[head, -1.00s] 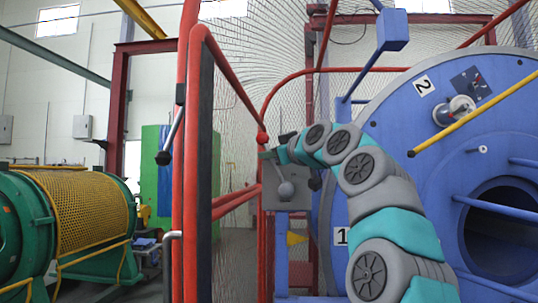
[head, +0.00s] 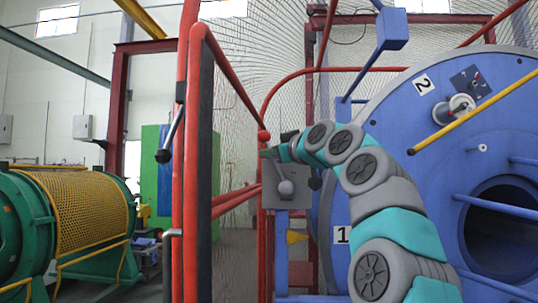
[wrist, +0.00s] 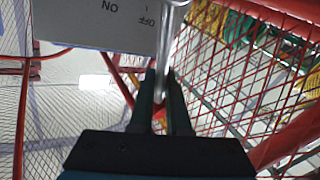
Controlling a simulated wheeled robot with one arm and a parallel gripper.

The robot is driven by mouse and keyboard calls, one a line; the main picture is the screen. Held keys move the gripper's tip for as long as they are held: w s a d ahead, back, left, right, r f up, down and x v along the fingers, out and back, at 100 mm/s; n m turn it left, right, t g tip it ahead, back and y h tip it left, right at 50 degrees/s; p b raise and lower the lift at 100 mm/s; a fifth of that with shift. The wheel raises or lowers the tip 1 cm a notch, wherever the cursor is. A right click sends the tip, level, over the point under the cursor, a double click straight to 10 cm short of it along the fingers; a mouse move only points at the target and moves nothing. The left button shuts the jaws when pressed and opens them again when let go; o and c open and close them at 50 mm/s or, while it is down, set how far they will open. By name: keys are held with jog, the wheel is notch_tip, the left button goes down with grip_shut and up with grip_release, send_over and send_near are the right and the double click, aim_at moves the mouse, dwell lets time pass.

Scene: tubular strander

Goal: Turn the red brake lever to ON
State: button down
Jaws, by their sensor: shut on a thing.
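A grey box (head: 270,195) with a round grey hub (head: 286,188) stands on a blue post in the head view, left of the big blue drum. My gripper (head: 267,153) is at its upper left corner, small and partly hidden by my wrist. In the wrist view, the box's pale plate (wrist: 95,35) shows upside-down ON and OFF marks. A grey metal lever rod (wrist: 167,55) runs past the plate's right edge, beside OFF. My gripper (wrist: 161,78) has its dark fingers either side of this rod and is shut on it. A red patch between the fingers cannot be told from the red frame behind.
A red-framed mesh guard (head: 195,150) stands left of the box, close to my gripper. The blue drum (head: 445,130) fills the right side, with a yellow bar (head: 470,112) across it. A green machine with yellow mesh (head: 85,205) is at far left.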

jog(key=d+m+t+b, duration=0.1)
jog(key=d+m+b, duration=0.1)
jog(key=b, duration=0.1)
jog(key=d+m+t+b, duration=0.2)
jog(key=m+b, duration=0.1)
jog(key=shift+d+y, duration=0.25)
jog(key=shift+y, duration=0.15)
jog(key=shift+s+d+f+m+t+h+b, duration=0.1)
jog(key=shift+d+m+t+h+b, duration=0.2)
jog(key=shift+d+m+t+b, duration=0.5)
jog(key=shift+d+r+m+t+h+b, duration=0.1)
jog(key=shift+d+m+t+h+b, duration=0.35)
jog(key=shift+m, duration=0.7)
jog(key=shift+s+d+f+m+t+h+b, duration=0.15)
jog(key=shift+d+m+t+b, duration=0.45)
jog(key=shift+m+b, duration=0.35)
jog(key=shift+w, duration=0.1)
jog(key=c, duration=0.9)
grip_release()
jog(key=shift+b+v, duration=1.7)
jog(key=shift+v, duration=2.15)
